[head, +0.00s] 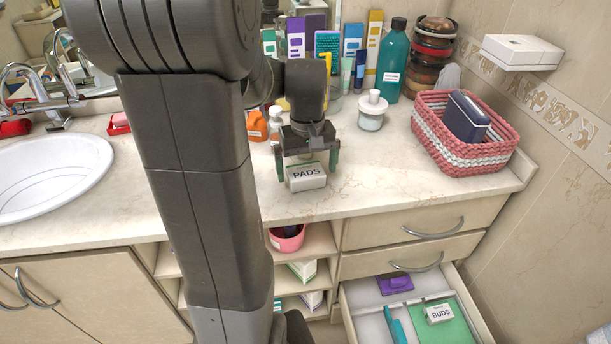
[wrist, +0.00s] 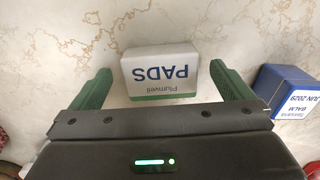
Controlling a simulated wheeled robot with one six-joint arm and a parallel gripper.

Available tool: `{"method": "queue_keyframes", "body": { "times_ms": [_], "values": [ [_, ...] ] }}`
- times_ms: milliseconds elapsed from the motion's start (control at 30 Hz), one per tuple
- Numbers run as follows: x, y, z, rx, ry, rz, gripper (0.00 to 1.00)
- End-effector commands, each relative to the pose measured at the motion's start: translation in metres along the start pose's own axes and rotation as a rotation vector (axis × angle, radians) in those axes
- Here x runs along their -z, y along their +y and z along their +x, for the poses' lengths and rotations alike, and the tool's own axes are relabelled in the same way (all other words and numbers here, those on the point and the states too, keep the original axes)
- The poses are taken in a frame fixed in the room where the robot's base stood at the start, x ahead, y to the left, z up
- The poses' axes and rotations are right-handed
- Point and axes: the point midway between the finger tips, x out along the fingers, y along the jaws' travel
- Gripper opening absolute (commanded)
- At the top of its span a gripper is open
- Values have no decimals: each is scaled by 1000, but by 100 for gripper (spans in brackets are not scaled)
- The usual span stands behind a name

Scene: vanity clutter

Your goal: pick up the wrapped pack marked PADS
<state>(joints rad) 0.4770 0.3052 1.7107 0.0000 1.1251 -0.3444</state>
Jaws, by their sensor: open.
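The wrapped pack marked PADS (head: 306,177) is a small white block with a green band, on the marble counter near its front edge. My gripper (head: 308,174) is over it, pointing down, with its green fingers open on either side. In the wrist view the PADS pack (wrist: 160,73) lies between the two open green fingers of my gripper (wrist: 162,85).
A blue and white box marked BALM (wrist: 290,92) stands right of the fingers. A white-lidded jar (head: 372,112) and a teal bottle (head: 392,62) stand behind. A woven basket (head: 465,155) is at the right. An open drawer (head: 415,310) below holds a BUDS pack (head: 439,314).

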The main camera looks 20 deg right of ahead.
Motion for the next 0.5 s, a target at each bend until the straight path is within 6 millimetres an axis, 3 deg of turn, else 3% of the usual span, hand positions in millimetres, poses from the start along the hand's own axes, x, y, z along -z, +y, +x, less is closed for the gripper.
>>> {"method": "queue_keyframes", "body": {
  "times_ms": [200, 467, 500],
  "values": [
    [-2, 0, 27, 1, -3, 0, 100],
    [-1, 0, 28, 0, -1, 0, 100],
    [-1, 0, 28, 0, -1, 0, 92]
  ]
}}
